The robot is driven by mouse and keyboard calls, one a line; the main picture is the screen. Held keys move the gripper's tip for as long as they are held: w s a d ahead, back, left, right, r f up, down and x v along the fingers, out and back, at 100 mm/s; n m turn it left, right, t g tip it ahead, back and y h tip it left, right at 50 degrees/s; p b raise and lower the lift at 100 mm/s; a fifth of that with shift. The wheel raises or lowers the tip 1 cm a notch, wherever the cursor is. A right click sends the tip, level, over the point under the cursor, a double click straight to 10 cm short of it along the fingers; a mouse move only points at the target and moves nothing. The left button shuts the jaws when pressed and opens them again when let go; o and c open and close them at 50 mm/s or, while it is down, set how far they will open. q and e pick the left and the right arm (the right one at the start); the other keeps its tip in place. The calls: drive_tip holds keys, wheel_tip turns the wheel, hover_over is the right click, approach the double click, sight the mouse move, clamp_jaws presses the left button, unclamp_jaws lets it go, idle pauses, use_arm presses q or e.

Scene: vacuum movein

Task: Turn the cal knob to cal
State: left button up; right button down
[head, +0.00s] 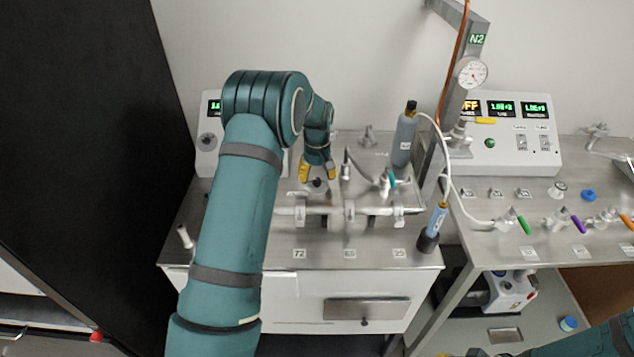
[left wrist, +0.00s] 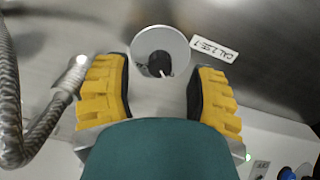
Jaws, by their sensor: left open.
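The cal knob (left wrist: 158,66) is a small dark knob with a white pointer line on a round pale metal disc. A tag reading about "CAL 2.5E-7" (left wrist: 215,45) lies to its right in the left wrist view. My left gripper (left wrist: 157,82) has its yellow fingers apart, one on each side of the disc, with nothing held. In the head view my left gripper (head: 317,174) points down over the steel bench top, at a small round fitting (head: 318,186). Contact with the knob cannot be told. Only a sliver of my right gripper (head: 476,352) shows at the bottom edge.
A ribbed metal hose (left wrist: 50,120) runs left of the left gripper. A metal manifold (head: 350,210) with valves crosses the bench in front. A grey-blue cylinder (head: 404,138) stands to the right. A control box (head: 208,140) is behind, partly hidden by my left arm.

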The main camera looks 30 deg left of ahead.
use_arm(q)
drive_tip(key=shift+f, duration=1.25)
drive_tip(key=shift+c, duration=0.5)
clamp_jaws()
